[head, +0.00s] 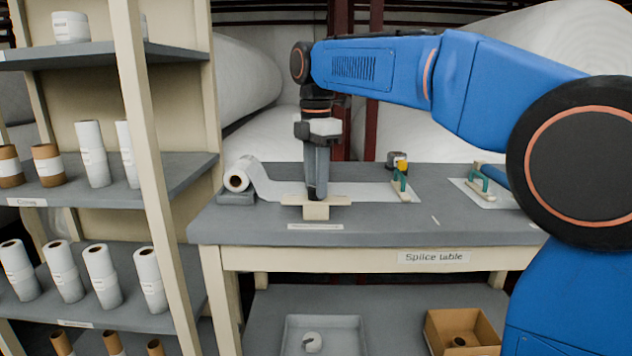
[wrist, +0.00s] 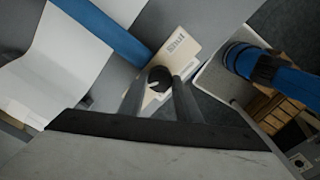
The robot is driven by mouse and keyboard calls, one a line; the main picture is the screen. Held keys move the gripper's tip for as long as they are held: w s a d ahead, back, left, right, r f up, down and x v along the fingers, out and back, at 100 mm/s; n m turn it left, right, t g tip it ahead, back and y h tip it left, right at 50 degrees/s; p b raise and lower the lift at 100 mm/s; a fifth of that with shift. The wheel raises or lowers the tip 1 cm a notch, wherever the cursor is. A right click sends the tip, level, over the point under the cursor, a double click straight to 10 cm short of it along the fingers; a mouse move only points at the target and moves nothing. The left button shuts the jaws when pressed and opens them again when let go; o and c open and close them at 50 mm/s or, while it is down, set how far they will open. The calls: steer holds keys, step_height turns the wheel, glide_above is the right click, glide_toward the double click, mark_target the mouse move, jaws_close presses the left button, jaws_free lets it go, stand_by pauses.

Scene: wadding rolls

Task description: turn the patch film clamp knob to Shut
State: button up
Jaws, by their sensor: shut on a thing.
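The patch film clamp (head: 316,212), a pale cream block with a crossbar, sits near the front edge of the splice table. Its dark round knob (wrist: 160,77) shows in the wrist view between my gripper's fingers, with a small light mark on it. A cream plate (wrist: 178,50) lettered "Shut" lies just beyond the knob. My gripper (head: 317,194) points straight down over the clamp and is shut on the knob. White film (head: 285,190) runs from a roll (head: 237,180) across the table behind the clamp.
The splice table (head: 460,228) holds two green-handled tools (head: 400,187) (head: 478,180) and a small black and yellow item (head: 398,161) to the right. A shelf rack (head: 150,190) with rolls stands at left. A grey tray (head: 322,335) and cardboard box (head: 462,330) sit below.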

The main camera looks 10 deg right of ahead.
steer(key=m, duration=1.4)
steer(key=shift+m, duration=0.3)
steer(key=m, duration=0.5)
steer(key=shift+r, duration=0.1)
steer(key=m, duration=0.5)
steer(key=shift+m, duration=0.5)
steer(key=o, duration=1.1)
steer(key=shift+c, duration=0.2)
